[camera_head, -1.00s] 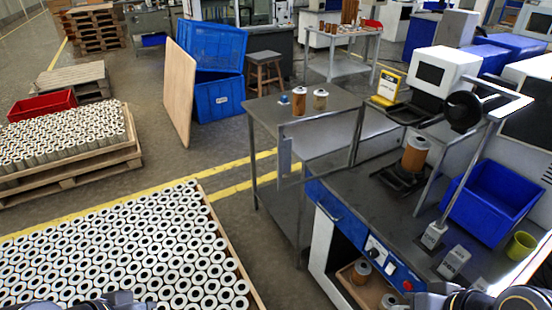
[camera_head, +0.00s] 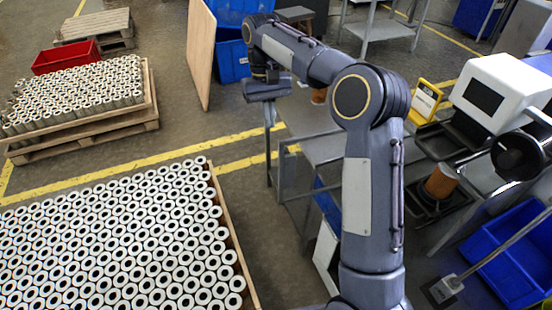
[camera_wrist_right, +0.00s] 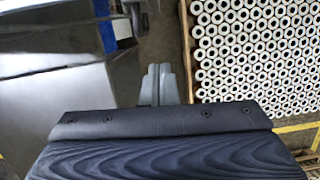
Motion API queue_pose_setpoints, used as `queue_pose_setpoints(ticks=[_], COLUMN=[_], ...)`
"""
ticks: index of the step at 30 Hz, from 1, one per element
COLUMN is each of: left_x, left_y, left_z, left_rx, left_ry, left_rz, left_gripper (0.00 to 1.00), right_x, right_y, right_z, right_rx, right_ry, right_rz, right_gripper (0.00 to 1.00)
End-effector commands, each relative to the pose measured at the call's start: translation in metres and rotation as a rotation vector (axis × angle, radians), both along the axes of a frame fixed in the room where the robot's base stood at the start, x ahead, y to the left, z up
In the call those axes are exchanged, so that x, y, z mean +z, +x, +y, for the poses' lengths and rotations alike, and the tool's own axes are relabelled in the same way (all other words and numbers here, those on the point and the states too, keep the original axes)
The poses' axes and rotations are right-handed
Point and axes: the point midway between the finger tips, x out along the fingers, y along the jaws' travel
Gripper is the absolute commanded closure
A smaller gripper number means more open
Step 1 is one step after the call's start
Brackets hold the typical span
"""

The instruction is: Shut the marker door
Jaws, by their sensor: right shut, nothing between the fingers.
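The marker door appears to be the thin grey-framed panel (camera_head: 285,170) standing out to the left of the marker bench. My right arm hides much of it. My right gripper (camera_head: 270,118) is beyond the panel in the head view, near the near-left edge of the grey table, pointing down. In the right wrist view its fingers (camera_wrist_right: 160,84) are together with nothing between them. I cannot tell whether it touches the door. The marker's white box (camera_head: 500,90) is at the right, with an orange-brown cartridge (camera_head: 441,182) in the holder below. My left gripper is out of view.
A grey table (camera_head: 312,122) stands behind the arm, with a cartridge (camera_head: 319,96) on it. A crate of white cartridges (camera_head: 226,225) fills the lower left. A blue bin (camera_head: 510,270) sits at lower right. A yellow-lined floor strip lies between crate and table.

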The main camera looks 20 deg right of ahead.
Motion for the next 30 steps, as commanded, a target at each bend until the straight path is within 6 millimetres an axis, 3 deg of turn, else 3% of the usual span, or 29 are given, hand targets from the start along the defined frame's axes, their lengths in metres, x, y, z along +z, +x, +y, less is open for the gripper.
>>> queue_pose_setpoints(ticks=[8, 19, 24, 30], left_x=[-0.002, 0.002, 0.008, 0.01], left_y=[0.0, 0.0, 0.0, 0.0], left_z=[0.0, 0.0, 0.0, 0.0], left_rx=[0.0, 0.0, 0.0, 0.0], left_ry=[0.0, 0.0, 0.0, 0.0], left_rz=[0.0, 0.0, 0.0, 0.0], left_gripper=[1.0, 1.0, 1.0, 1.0], right_x=[-0.027, -0.101, -0.1, -0.101], right_y=[-0.001, -0.02, -0.044, -0.058], right_z=[0.001, 0.004, 0.007, 0.009], right_rx=[-0.006, -0.005, -0.005, -0.006], right_ry=[-0.006, -0.004, -0.005, -0.005], right_rz=[0.02, 0.019, 0.015, 0.014], right_gripper=[1.0, 1.0, 1.0, 1.0])
